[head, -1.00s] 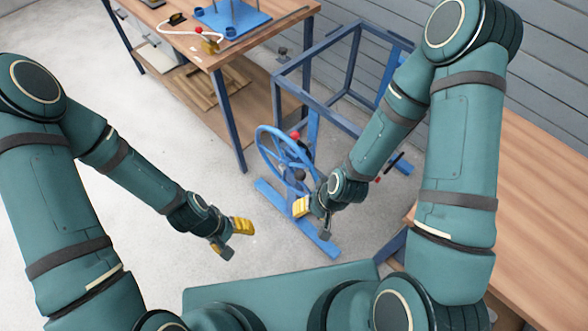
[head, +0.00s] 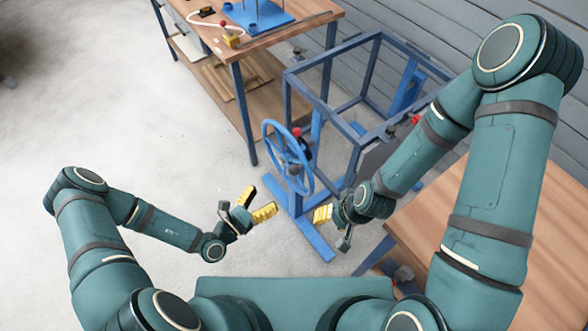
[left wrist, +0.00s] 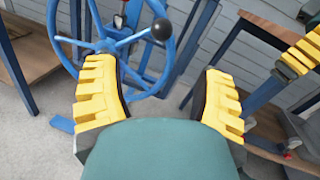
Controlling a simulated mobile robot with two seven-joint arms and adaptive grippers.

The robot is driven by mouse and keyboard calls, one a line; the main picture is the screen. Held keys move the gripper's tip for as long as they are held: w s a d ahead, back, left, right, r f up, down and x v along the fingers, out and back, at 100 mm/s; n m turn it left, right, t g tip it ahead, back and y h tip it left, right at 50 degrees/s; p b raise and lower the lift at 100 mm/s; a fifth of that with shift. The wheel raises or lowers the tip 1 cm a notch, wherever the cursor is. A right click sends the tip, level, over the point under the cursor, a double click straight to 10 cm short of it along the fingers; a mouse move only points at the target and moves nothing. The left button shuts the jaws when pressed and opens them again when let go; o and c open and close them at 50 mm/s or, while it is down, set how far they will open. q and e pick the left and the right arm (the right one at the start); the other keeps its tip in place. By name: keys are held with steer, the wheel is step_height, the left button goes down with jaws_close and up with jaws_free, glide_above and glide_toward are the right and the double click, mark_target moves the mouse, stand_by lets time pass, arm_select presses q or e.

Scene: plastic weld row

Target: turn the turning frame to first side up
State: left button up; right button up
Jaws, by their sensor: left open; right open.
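The turning frame (head: 322,102) is an open box of blue-grey bars on a blue stand, right of centre in the head view. In the left wrist view the wheel (left wrist: 54,38) shows with a black ball handle (left wrist: 161,29). My left gripper (head: 258,202) is open and empty, in front of the wheel and apart from it. My right gripper (head: 333,228) is just right of the stand's foot; its fingers partly hide each other.
A wooden workbench (head: 290,30) with a blue fixture (head: 262,18) stands behind at the left. Another wooden table (head: 480,215) is at the right, close to my right arm. The floor (head: 110,110) at the left is clear.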

mark_target(294, 170)
arm_select(q)
steer(key=b+x, duration=0.2)
steer(key=x, duration=1.1)
steer(key=shift+d, duration=0.25)
jaws_close()
